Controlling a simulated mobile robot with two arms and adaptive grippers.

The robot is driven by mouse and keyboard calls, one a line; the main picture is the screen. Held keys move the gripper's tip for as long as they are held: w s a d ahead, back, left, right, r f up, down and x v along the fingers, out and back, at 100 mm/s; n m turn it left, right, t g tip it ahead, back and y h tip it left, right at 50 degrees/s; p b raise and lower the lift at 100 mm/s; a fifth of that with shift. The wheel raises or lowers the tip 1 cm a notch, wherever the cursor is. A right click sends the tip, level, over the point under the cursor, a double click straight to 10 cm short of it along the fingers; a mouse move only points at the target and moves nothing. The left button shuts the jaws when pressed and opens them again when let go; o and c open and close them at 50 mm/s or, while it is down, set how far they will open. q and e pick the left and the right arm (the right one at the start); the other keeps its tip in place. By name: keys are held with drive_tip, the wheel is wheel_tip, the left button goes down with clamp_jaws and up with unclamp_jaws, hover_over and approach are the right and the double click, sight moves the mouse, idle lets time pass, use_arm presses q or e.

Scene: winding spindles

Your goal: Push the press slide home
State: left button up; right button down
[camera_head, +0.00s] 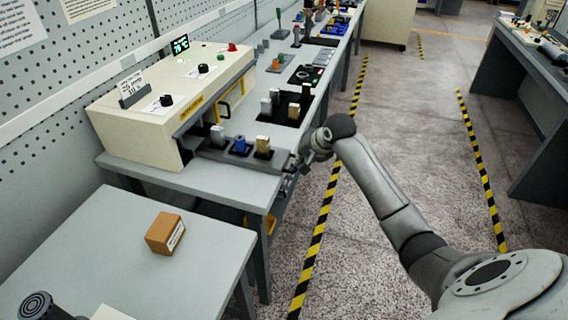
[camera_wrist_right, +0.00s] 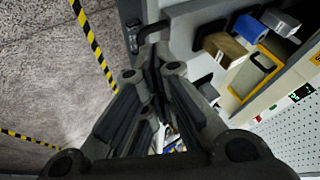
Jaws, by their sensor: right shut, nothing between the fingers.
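The press (camera_head: 165,125) is a cream box with a green display, knobs and a red button at the left bench. Its dark slide (camera_head: 208,151) sticks out of the front opening. A silver piece (camera_head: 218,135), a blue piece (camera_head: 239,145) and a gold-topped block (camera_head: 263,147) stand on it in a row. They also show in the right wrist view, with the gold-topped block (camera_wrist_right: 224,46) nearest. My right gripper (camera_head: 291,168) is shut and empty at the slide's outer end, close to a black handle (camera_wrist_right: 133,36). Whether they touch is unclear. My left gripper is out of view.
A small cardboard box (camera_head: 165,233) sits on the near grey table. Behind the slide is a black tray (camera_head: 283,111) with several blocks. More fixtures line the bench further back. The floor aisle with yellow-black tape (camera_head: 322,222) is open on the right.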

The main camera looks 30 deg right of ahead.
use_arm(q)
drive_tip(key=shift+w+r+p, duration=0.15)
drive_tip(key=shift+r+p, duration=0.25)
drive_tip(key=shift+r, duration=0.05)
use_arm(e)
drive_tip(key=x, duration=0.8)
drive_tip(key=shift+w+f, duration=0.15)
drive_tip(key=shift+f, duration=0.05)
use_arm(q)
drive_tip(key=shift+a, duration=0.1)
use_arm(e)
drive_tip(key=shift+w+a, duration=0.1)
drive_tip(key=shift+a, duration=0.05)
